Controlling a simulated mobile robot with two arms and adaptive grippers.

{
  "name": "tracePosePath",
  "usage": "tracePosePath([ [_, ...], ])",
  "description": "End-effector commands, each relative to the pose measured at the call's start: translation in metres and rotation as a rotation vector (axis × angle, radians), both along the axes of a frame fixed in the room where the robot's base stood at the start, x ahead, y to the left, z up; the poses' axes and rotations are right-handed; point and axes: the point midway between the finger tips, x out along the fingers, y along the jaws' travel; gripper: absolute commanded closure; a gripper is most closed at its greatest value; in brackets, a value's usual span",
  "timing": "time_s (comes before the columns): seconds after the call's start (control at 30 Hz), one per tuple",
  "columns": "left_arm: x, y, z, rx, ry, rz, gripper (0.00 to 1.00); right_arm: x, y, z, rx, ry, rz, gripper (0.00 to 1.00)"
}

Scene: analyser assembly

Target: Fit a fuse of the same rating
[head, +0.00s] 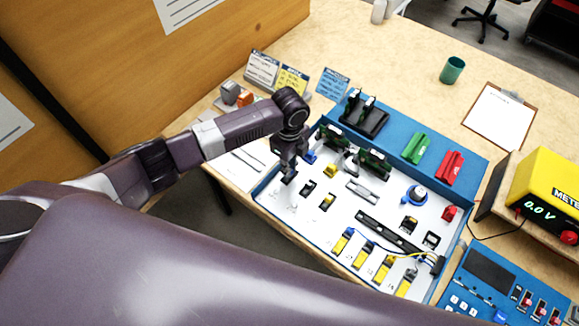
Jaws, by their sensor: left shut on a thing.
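My left gripper (288,178) points down over the left end of the blue-edged white analyser tray (290,222). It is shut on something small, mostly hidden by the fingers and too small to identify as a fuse. A small black block (308,187) and a black-and-yellow block (327,202) sit on the tray just right of the gripper. A blue piece (309,157) shows beside the gripper's wrist. I cannot read any fuse rating. My right gripper is not in view.
Several yellow-and-white modules (361,259) line the tray's front. Green (415,148) and red (450,165) parts stand on its blue back strip. Cards (262,68) stand behind. A yellow meter (548,190) reads 0.0 V at right. A clipboard (500,118) and green cup (452,70) lie beyond.

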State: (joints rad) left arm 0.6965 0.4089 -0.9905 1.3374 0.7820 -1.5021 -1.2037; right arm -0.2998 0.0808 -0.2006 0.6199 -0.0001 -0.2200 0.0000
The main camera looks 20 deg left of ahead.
Motion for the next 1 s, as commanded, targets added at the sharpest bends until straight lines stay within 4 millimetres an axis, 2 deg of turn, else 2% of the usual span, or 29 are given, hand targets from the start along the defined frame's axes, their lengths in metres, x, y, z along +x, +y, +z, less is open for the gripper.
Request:
tracePosePath([
  [0.87, -0.0001, -0.0002, -0.0075, 0.000, 0.000, 0.000, 1.00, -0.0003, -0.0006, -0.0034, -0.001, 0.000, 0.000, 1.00],
  [0.9, -0.0001, -0.0002, -0.0075, 0.000, 0.000, 0.000, 0.87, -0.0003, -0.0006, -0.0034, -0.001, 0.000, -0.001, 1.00],
  [1.0, 0.0000, -0.0001, -0.0074, 0.000, 0.000, 0.000, 0.76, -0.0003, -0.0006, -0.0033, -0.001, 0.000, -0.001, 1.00],
])
